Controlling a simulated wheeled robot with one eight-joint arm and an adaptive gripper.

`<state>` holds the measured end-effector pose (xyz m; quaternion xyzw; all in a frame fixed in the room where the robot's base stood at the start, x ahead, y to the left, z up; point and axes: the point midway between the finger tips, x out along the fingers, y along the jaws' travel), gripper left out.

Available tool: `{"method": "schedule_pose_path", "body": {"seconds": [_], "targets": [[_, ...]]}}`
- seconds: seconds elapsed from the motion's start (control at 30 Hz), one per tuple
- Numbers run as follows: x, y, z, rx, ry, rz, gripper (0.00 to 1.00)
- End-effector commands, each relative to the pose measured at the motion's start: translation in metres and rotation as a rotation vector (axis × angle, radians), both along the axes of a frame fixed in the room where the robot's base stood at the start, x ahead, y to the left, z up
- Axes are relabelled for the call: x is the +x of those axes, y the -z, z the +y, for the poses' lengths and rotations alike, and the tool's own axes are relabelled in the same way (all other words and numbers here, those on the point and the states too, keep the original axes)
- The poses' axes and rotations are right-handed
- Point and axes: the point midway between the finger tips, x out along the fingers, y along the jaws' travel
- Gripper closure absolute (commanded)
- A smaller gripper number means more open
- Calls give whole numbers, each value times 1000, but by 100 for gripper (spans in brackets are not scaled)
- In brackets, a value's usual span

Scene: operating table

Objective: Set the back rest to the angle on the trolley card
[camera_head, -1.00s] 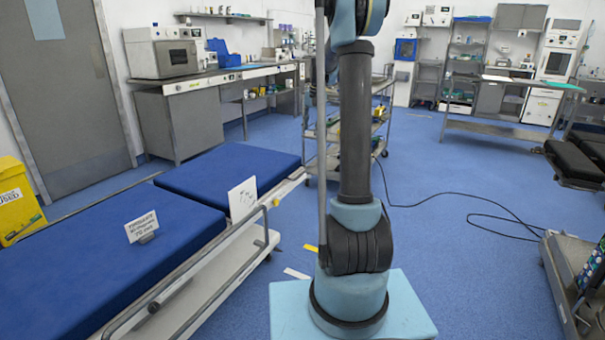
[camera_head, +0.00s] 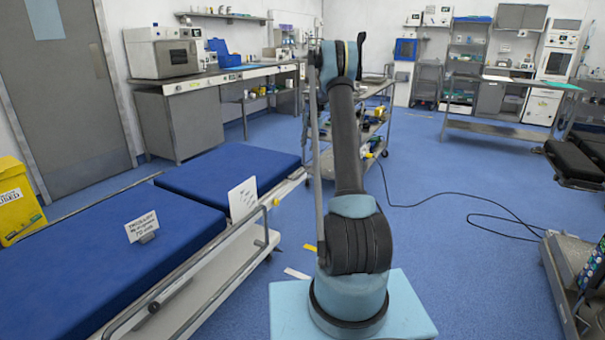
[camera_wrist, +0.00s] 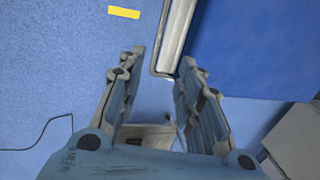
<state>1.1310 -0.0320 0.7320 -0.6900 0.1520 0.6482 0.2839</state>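The bed has two blue mattress sections, both lying flat: a near section (camera_head: 95,260) and a far section (camera_head: 232,170). I cannot tell from the frames which is the back rest. A small white card with printed lines (camera_head: 142,228) stands on the near section; its text is too small to read surely. A white card with dark marks (camera_head: 242,198) stands at the bed's right side. The trolley (camera_head: 352,158) stands behind my arm, partly hidden. My gripper (camera_wrist: 162,62) is open and empty above the floor, near a metal rail (camera_wrist: 174,45) beside a blue mattress (camera_wrist: 255,45).
A metal side rail (camera_head: 205,265) runs along the bed. A yellow bin (camera_head: 18,200) stands at far left. A grey workbench (camera_head: 185,120) lines the back wall. A black cable (camera_head: 455,194) lies on the open blue floor at right. A low metal frame (camera_head: 565,275) stands at right.

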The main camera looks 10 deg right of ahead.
Motion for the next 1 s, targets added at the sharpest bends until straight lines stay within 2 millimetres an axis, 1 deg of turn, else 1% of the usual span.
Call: {"method": "schedule_pose_path", "body": {"seconds": [0.17,0.5,0.8,1.0], "targets": [[3,26,4,0,-1,0,67],[10,85,13,-1,-1,-1,67],[15,134,22,-1,-2,-1,67],[18,155,25,-1,-1,-1,67]]}}
